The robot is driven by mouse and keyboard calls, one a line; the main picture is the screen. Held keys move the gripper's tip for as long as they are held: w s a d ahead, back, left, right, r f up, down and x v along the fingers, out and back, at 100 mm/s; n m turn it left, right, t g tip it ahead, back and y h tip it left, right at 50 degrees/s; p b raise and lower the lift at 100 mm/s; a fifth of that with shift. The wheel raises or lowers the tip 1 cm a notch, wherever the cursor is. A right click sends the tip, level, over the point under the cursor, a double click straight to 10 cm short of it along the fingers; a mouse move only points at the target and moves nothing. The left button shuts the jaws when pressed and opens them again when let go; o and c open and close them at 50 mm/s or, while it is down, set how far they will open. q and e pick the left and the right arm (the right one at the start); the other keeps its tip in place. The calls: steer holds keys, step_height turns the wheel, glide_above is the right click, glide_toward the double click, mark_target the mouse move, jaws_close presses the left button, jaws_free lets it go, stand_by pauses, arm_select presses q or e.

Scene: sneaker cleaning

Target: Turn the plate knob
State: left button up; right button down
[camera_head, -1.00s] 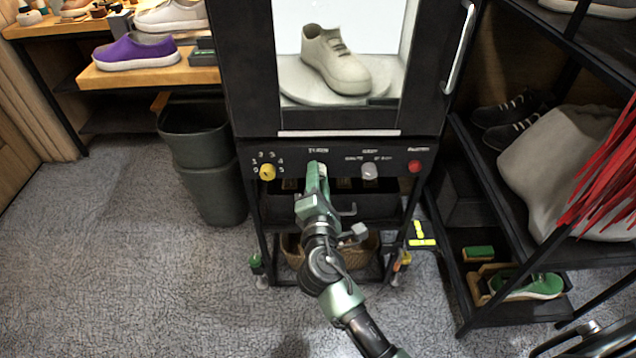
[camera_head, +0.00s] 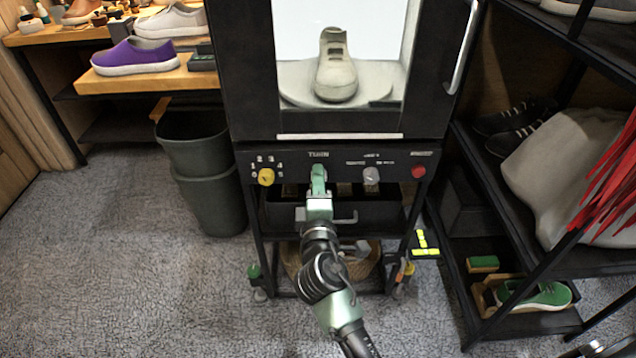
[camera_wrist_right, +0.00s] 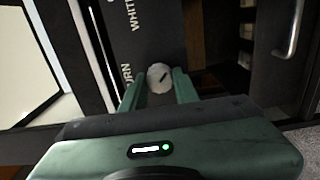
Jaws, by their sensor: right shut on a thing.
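The plate knob (camera_wrist_right: 159,77) is a round, pale knob with a dark mark, under the "TURN" label on the machine's black front panel. My right gripper (camera_head: 318,178) reaches up to the panel in the head view and covers most of the knob. In the right wrist view its two green fingers (camera_wrist_right: 158,90) stand on either side of the knob, shut on it. Above, inside the lit cabinet, a beige sneaker (camera_head: 336,72) stands on a round turntable plate (camera_head: 296,84) with its toe toward me.
A yellow knob (camera_head: 266,177) with numbers sits left on the panel. A grey knob (camera_head: 371,175) and a red button (camera_head: 418,172) sit right. A dark bin (camera_head: 207,190) stands left of the machine, a black shelf rack (camera_head: 470,205) right. The floor at left is clear.

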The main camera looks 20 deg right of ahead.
steer(key=shift+f, duration=0.1)
steer(key=c, duration=1.1)
jaws_free()
steer(key=shift+o, duration=0.2)
arm_select(q)
steer(key=shift+w+d+r, duration=0.1)
steer(key=shift+w, duration=0.2)
arm_select(e)
steer(key=v, duration=0.7)
steer(key=shift+s, duration=0.4)
steer(key=shift+a, duration=0.1)
